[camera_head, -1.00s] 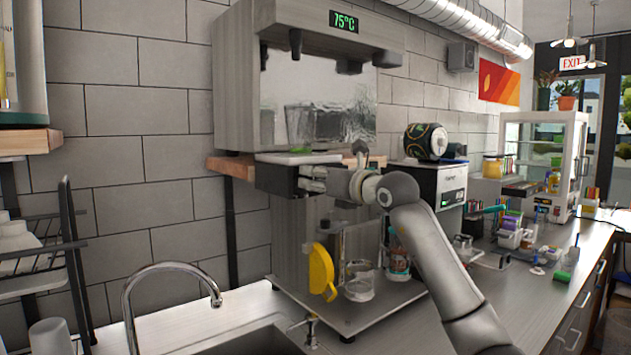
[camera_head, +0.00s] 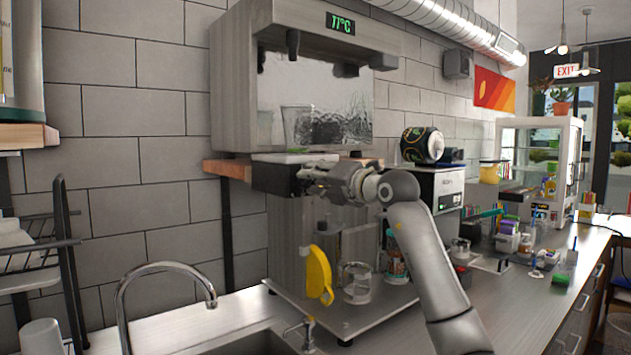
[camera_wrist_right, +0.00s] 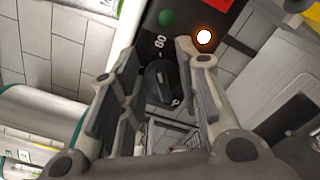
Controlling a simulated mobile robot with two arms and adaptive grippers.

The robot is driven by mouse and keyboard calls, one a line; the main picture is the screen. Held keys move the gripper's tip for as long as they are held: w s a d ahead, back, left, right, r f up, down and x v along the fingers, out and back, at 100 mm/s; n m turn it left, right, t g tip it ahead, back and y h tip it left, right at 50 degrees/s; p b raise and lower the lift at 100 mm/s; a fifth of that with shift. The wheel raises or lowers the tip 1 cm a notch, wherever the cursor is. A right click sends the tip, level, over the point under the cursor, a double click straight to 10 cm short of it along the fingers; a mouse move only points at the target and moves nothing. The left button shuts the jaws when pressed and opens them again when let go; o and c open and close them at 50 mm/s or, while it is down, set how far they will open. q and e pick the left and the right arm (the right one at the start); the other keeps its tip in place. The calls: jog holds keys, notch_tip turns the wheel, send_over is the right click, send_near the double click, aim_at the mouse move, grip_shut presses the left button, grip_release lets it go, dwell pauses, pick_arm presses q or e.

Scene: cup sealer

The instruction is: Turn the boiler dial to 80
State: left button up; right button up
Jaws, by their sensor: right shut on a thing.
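The boiler (camera_head: 229,95) is a grey wood-look box on the tiled wall. Its green display (camera_head: 340,23) reads 77°C. A black control box (camera_head: 272,178) sits under its front and also shows in the right wrist view. There the black dial (camera_wrist_right: 160,80) lies between my right fingers, below a white 80 mark (camera_wrist_right: 160,46). My right gripper (camera_head: 306,177) is at the front of the control box, shut on the dial, with its fingers on both sides. In the head view the gripper hides the dial. My left gripper is in no view.
A yellow-handled item (camera_head: 319,275) and a glass jug (camera_head: 357,283) stand on the metal platform below my right arm. A faucet (camera_head: 165,268) and sink are at front left. In the wrist view a green button (camera_wrist_right: 166,18) and glowing lamp (camera_wrist_right: 204,37) are close by.

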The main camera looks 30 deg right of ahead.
jog(key=shift+m, duration=0.6)
jog(key=o, duration=0.9)
jog(key=shift+d, duration=0.1)
jog(key=shift+o, duration=0.2)
jog(key=shift+s, duration=0.1)
jog(key=s, duration=1.1)
jog(key=shift+s+d, duration=0.4)
jog(key=shift+d, duration=0.05)
